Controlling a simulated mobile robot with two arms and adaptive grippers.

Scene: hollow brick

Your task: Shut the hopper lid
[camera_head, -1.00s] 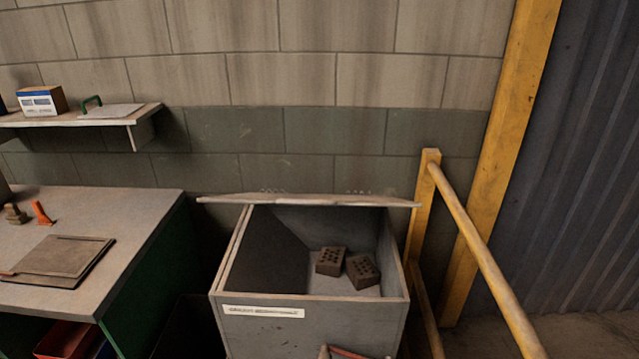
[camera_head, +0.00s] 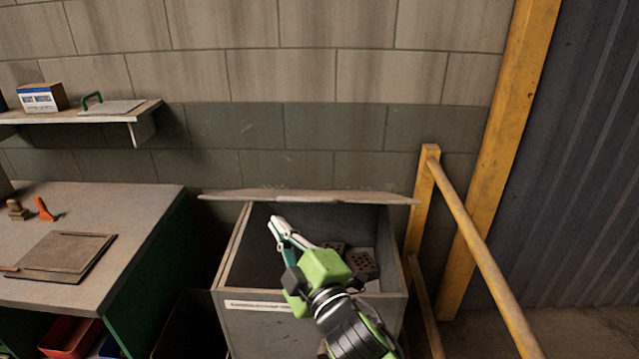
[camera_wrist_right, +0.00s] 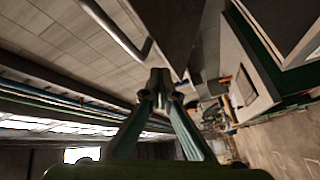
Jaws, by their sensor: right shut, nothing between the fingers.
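The grey hopper (camera_head: 262,329) stands in the middle of the head view with its top open. Its lid (camera_head: 310,196) is raised at the back, seen nearly edge-on against the wall. Hollow bricks (camera_head: 363,264) lie inside, one partly hidden behind my right gripper. My right gripper (camera_head: 277,222) is shut and empty. In the head view it overlaps the hopper opening, its fingertips pointing up and left just below the lid; I cannot tell its exact height. Its fingers (camera_wrist_right: 160,80) also show closed together in the right wrist view. My left gripper is not in view.
A workbench (camera_head: 130,215) with a flat board (camera_head: 62,256) stands left of the hopper. A wall shelf (camera_head: 130,115) is above it. A yellow railing (camera_head: 480,250) and post (camera_head: 500,150) stand close on the right. A block wall is behind.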

